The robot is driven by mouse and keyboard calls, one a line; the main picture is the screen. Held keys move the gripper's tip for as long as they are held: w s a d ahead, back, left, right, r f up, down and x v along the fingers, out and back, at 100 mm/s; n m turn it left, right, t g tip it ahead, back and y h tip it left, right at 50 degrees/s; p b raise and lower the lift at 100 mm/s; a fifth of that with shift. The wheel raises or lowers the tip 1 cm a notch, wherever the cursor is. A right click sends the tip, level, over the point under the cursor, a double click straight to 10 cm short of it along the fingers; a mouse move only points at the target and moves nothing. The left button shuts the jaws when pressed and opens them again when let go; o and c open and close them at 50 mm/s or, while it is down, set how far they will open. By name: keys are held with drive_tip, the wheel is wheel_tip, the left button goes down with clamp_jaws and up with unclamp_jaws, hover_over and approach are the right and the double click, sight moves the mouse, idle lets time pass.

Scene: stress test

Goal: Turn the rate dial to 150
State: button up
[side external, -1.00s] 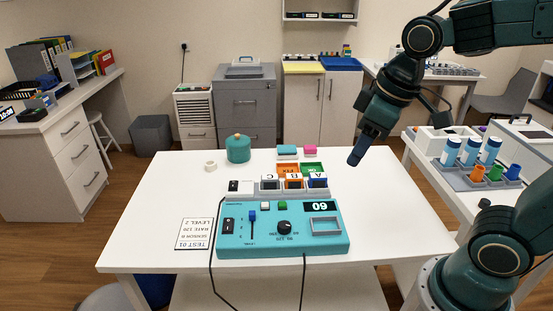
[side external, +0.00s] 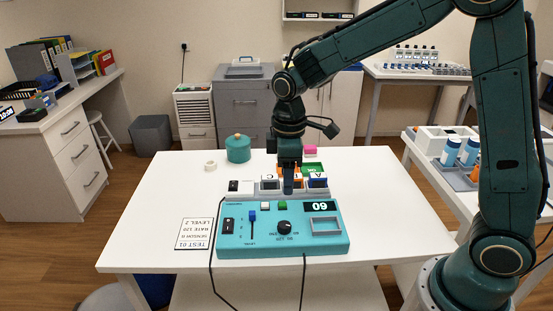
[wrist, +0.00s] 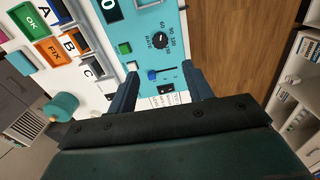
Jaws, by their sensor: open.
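The rate dial (side external: 284,227) is a small black knob on the front of a teal console (side external: 262,242). In the wrist view the dial (wrist: 160,41) has numbers around it, including 60, 90 and 120; I cannot tell surely where its pointer sits. The console's display (side external: 320,206) appears to read 60, seen upside down. My gripper (side external: 288,190) points down above the back edge of the console, behind the dial and apart from it. In the wrist view my gripper (wrist: 160,88) has its two fingers spread with nothing held between them.
A printed card (side external: 195,234) lies left. Two cables hang off the front. The table's left side (side external: 150,220) is clear.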

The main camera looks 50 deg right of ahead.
sight(284, 224)
drive_tip(key=shift+w+a+f, duration=0.1)
drive_tip(key=shift+w+f, duration=0.1)
drive_tip(key=shift+f, duration=0.15)
drive_tip(key=shift+f, duration=0.1)
wheel_tip(284, 224, down, 14)
drive_tip(key=shift+r, duration=0.25)
idle(0.4)
drive_tip(key=c, duration=1)
